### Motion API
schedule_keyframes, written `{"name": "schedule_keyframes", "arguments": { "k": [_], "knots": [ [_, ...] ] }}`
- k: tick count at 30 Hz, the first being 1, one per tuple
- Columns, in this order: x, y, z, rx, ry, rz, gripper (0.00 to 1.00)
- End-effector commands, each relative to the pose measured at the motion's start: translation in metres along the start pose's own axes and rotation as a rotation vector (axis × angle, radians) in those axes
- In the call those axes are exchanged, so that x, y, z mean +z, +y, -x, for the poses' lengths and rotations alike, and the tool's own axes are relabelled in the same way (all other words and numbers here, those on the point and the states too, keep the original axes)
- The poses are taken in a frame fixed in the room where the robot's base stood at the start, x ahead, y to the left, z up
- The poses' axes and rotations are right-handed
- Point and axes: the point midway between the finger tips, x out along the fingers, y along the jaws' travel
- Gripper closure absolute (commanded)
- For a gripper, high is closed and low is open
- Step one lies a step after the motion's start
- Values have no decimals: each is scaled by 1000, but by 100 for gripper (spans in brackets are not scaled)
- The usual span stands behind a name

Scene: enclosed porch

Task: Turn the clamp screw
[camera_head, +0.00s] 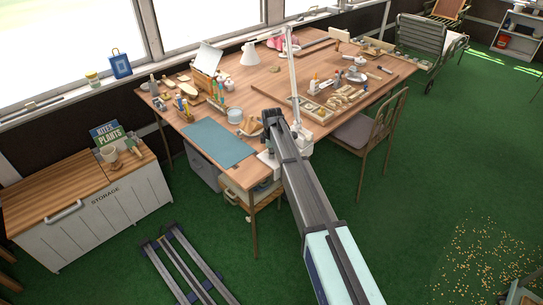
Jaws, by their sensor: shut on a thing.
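A white lamp (292,75) with a jointed arm rises from the near right side of the wooden desk (272,82). Its white clamp base (302,145) sits at the desk edge, just right of my arm. The clamp screw cannot be made out; my arm covers much of that area. My gripper (272,119) is the small dark end of my arm, seen from behind near the desk edge. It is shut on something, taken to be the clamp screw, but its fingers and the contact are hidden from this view.
A blue mat (219,143) lies left of my arm. A parts tray (335,102) and loose tools cover the desk's right side. A chair (369,132) stands at the right edge. A storage cabinet (95,205) is at left. Green floor is open at right.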

Motion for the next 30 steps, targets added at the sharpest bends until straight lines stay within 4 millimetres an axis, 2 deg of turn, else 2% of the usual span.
{"name": "schedule_keyframes", "arguments": {
  "k": [30],
  "knots": [
    [-2, 0, -2, 0, -189, -946, 100]
  ]
}}
